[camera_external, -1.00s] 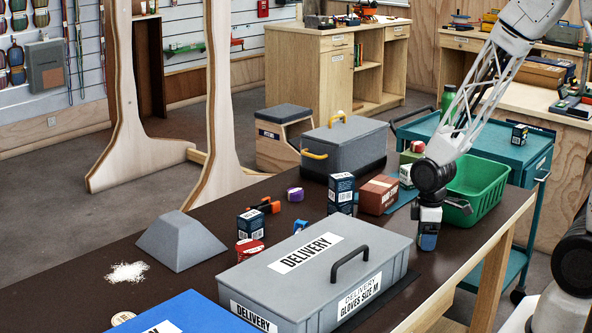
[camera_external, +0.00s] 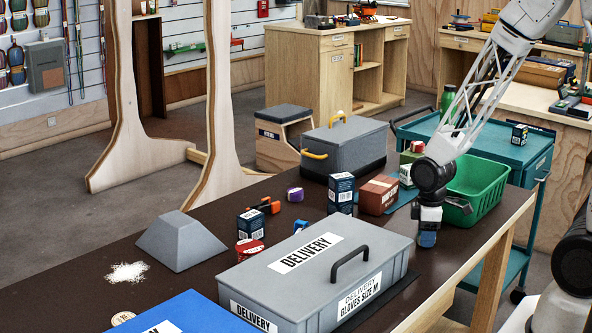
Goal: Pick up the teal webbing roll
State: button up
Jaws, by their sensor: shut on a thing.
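My gripper (camera_external: 429,228) points straight down at the right side of the dark table, in front of the green basket. It is shut on a small blue-teal thing, which I take to be the teal webbing roll (camera_external: 427,240). The roll shows just below the fingers, low over the table top; whether it is clear of the surface is hard to tell. The fingers cover its upper part.
A grey delivery box (camera_external: 265,273) with a black handle stands in front to the left. A green basket (camera_external: 483,190), a brown box (camera_external: 378,195), a dark carton (camera_external: 340,193) and a grey case (camera_external: 343,147) stand behind. A grey wedge (camera_external: 180,242) is at left.

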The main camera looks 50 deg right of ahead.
jog(key=shift+r, duration=0.8)
notch_tip(320, 180, up, 2)
jog(key=shift+r, duration=0.1)
jog(key=s+r, duration=0.1)
jog(key=s, duration=1.5)
jog(key=shift+a, duration=0.15)
jog(key=shift+w, duration=0.1)
